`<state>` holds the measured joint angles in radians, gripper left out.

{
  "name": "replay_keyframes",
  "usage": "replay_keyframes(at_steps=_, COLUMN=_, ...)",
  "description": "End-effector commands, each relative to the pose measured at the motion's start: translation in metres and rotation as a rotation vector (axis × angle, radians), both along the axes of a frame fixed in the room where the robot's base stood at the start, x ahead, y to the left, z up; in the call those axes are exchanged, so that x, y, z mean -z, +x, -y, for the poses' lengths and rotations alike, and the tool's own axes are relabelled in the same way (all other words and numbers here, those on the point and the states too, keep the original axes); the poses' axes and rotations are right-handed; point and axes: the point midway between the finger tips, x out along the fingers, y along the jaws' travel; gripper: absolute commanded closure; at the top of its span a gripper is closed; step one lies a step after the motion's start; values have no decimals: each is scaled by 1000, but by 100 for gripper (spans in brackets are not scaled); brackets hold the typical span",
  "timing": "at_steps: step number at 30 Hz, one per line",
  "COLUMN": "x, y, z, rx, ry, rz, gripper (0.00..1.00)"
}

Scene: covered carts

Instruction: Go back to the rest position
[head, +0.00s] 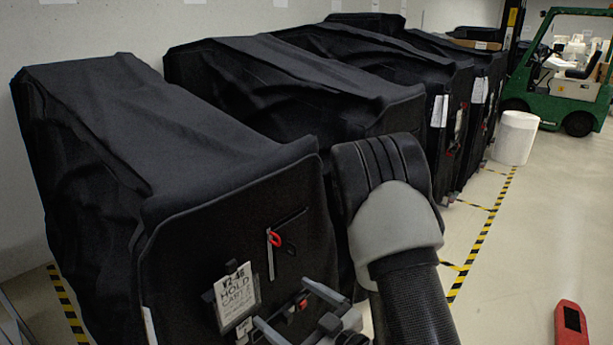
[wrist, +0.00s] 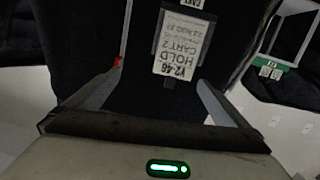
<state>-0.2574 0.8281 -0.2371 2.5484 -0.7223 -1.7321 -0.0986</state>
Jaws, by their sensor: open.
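My gripper (head: 281,301) is at the lower middle of the head view, in front of the near cart's covered front panel. In the wrist view my gripper (wrist: 159,78) has its two fingers spread apart with nothing between them. Past the fingers is a white card (wrist: 183,48), seen upside down, reading "HOLD CART 2". In the head view a similar card (head: 237,298) hangs in a clip on the near black-covered cart (head: 180,150), left of the gripper. I cannot tell whether the fingers touch the cover.
Several more black-covered carts (head: 300,85) stand in a row behind. Yellow-black floor tape (head: 485,235) runs along their right. A white bin (head: 515,138) and green forklift (head: 535,105) stand far right. A red object (head: 572,325) is at lower right. The right-hand floor is mostly clear.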

Motion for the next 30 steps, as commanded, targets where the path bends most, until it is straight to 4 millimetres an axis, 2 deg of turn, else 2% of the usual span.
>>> replay_keyframes(at_steps=1, x=-19, y=18, z=7, rx=40, ry=-53, rz=6, gripper=0)
replay_keyframes(at_steps=6, x=-60, y=62, z=51, rx=224, ry=-246, rz=-74, gripper=0)
replay_keyframes(at_steps=10, x=-100, y=73, z=96, rx=383, ry=-340, rz=-178, gripper=0)
replay_keyframes(at_steps=13, x=-133, y=64, z=130, rx=502, ry=-379, rz=-276, gripper=0)
replay_keyframes(at_steps=17, x=-174, y=31, z=166, rx=637, ry=-392, rz=-425, gripper=0)
replay_keyframes(at_steps=21, x=-212, y=-29, z=187, rx=739, ry=-370, rz=-603, gripper=0)
replay_keyframes(at_steps=27, x=-244, y=-119, z=188, rx=788, ry=-327, rz=-823, gripper=0)
replay_keyframes(at_steps=30, x=-251, y=-150, z=183, rx=789, ry=-317, rz=-892, gripper=0)
